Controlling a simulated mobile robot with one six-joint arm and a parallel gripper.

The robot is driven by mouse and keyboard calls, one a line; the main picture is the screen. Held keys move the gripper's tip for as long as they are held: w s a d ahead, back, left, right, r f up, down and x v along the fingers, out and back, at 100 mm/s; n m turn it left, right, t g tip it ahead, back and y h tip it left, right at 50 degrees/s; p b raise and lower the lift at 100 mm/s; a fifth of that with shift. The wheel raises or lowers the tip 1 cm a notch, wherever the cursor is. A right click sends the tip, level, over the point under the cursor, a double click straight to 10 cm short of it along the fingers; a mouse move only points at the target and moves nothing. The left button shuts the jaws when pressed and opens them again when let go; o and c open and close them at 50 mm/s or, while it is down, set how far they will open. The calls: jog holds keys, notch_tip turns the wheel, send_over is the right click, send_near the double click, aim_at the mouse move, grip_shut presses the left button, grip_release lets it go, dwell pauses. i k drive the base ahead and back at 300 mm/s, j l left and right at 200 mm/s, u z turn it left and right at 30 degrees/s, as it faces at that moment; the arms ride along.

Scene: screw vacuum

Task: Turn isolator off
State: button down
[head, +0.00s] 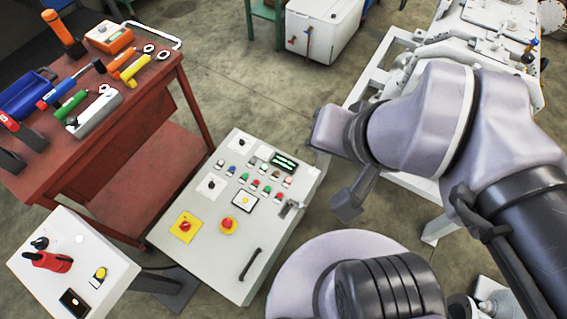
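A grey control cabinet (212,258) stands in the middle, its sloped panel facing up. Near its lower left is a red rotary knob on a yellow square plate (184,227), which looks like the isolator. The knob's exact setting is too small to read. My arm comes in from the right, and my gripper (350,196) appears at its end, right of the cabinet and apart from the knobs. Its fingertips are not clear, so I cannot tell open from shut.
A white box (75,268) with a red handle (48,261) stands at lower left. A red workbench (125,118) with several tools is behind it. A cabinet handle (250,264) and a latch (289,208) stick up. A white frame (385,75) stands behind my arm.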

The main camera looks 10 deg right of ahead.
aim_at(185, 226)
jog(key=u, duration=1.05)
jog(key=k+j, duration=0.1)
jog(key=j, duration=0.15)
jog(key=i+j+z, duration=0.1)
jog(key=j+z, duration=0.15)
jog(key=j, duration=0.8)
jog(key=j+z, duration=0.25)
jog(key=j, duration=0.8)
jog(key=i+j+z, duration=0.1)
jog(key=i+j, duration=0.05)
jog(key=j, duration=0.1)
